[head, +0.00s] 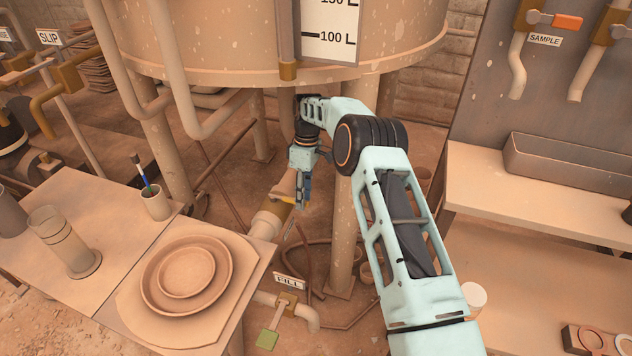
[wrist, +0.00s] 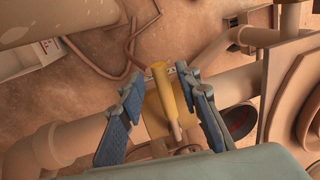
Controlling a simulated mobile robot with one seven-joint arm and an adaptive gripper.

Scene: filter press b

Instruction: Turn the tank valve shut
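The tank valve (head: 284,198) is a brass body with a yellow handle, on the pipe under the tank (head: 220,45). My arm reaches down past the tank and partly hides it in the head view. My gripper (head: 303,203) is at the valve. In the wrist view the yellow handle (wrist: 168,92) lies between the two blue-padded fingers of my gripper (wrist: 160,74), with a gap on each side. The fingers are open and hold nothing. The handle appears to stand across the line of the pipe (wrist: 70,143). I cannot tell its exact angle.
A tank leg (head: 343,235) stands close beside my arm. A table with a round dish (head: 187,275) and a pen cup (head: 155,203) is at left. A bench with a trough (head: 565,170) is at right.

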